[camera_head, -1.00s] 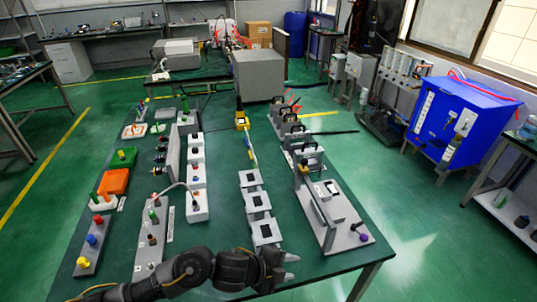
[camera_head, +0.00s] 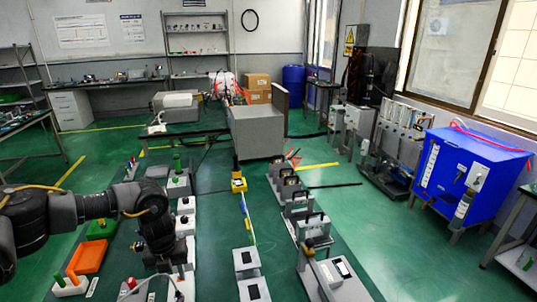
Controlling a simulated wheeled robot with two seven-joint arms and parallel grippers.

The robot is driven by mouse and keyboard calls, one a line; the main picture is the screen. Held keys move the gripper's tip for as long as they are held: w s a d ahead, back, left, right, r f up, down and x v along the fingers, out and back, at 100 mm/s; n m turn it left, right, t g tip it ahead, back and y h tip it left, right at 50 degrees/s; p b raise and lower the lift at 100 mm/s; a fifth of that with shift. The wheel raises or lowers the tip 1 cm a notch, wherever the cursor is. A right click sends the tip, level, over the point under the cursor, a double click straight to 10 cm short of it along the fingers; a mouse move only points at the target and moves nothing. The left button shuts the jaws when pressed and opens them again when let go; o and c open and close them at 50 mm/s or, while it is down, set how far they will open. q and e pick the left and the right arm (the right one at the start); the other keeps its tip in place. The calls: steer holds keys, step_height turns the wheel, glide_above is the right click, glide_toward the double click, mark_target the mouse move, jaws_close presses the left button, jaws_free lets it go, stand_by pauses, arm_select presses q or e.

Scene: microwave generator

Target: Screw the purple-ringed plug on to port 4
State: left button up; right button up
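My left arm comes in from the left, and its gripper (camera_head: 170,268) points down over the left part of the green table (camera_head: 210,225), above a panel with a white cable (camera_head: 143,284). The fingers are dark and small, so I cannot tell whether they are open or hold anything. I cannot make out the purple-ringed plug or a port marked 4; the arm and the lower picture edge hide part of the left rows. My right gripper is not in view.
An orange tray (camera_head: 89,256) and a green block (camera_head: 102,228) lie left of the gripper. A row of white boxes (camera_head: 185,204) stands behind it. Grey fixtures with black handles (camera_head: 312,226) line the right side. Open table lies between the rows.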

mark_target(177, 291)
arm_select(q)
steer(key=shift+w+a+r, duration=0.15)
steer(key=shift+a+r, duration=0.05)
steer(key=shift+a, duration=0.1)
steer(key=shift+r, duration=0.1)
steer(key=shift+d, duration=0.1)
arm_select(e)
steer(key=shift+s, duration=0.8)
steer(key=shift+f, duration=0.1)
arm_select(q)
steer(key=shift+f+b, duration=0.4)
steer(key=shift+f, duration=0.15)
step_height(177, 291, down, 8)
steer(key=b, duration=0.5)
steer(key=shift+b, duration=0.3)
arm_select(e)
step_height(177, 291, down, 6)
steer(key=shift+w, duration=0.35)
arm_select(q)
steer(key=shift+c, duration=0.4)
